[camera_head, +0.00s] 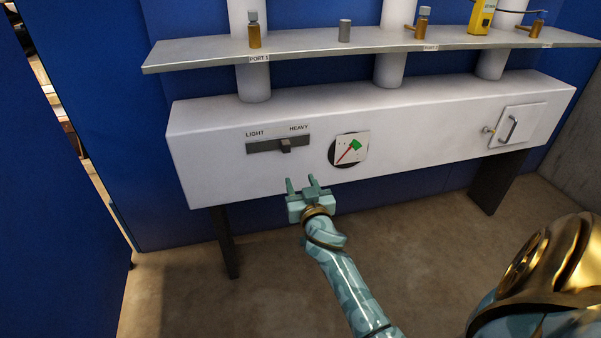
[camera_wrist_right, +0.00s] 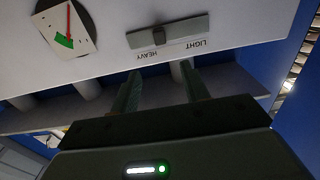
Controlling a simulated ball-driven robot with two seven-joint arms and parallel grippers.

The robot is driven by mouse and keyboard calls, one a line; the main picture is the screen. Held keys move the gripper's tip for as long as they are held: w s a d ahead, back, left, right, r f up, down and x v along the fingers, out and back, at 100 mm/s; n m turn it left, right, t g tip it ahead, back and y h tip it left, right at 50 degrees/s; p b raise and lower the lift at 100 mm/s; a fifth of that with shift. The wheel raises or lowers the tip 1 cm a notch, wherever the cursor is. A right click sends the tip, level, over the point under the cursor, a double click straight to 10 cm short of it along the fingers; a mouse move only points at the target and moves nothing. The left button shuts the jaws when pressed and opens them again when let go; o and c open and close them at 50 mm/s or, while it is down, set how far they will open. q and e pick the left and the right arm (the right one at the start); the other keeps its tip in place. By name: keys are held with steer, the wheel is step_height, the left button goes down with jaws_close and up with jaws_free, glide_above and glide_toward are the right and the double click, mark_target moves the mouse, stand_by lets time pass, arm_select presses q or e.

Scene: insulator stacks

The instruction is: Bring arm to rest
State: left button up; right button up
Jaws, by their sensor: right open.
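My right gripper (camera_head: 301,184) is open and empty, in front of the lower edge of the white box (camera_head: 420,128), below the slider. Its two fingers also show in the right wrist view (camera_wrist_right: 161,86), apart with nothing between them. The slider knob (camera_head: 286,146) sits in a dark slot, right of its middle, on the HEAVY side; it shows upside down in the wrist view (camera_wrist_right: 158,36). The gripper looks apart from the knob. My left gripper is not in view.
A dial (camera_head: 349,148) with a red needle and green patch is right of the slider. A small door (camera_head: 521,124) with a handle is farther right. Above runs a grey shelf (camera_head: 300,43) with brass fittings and a yellow device (camera_head: 481,16). The floor (camera_head: 420,235) in front looks clear.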

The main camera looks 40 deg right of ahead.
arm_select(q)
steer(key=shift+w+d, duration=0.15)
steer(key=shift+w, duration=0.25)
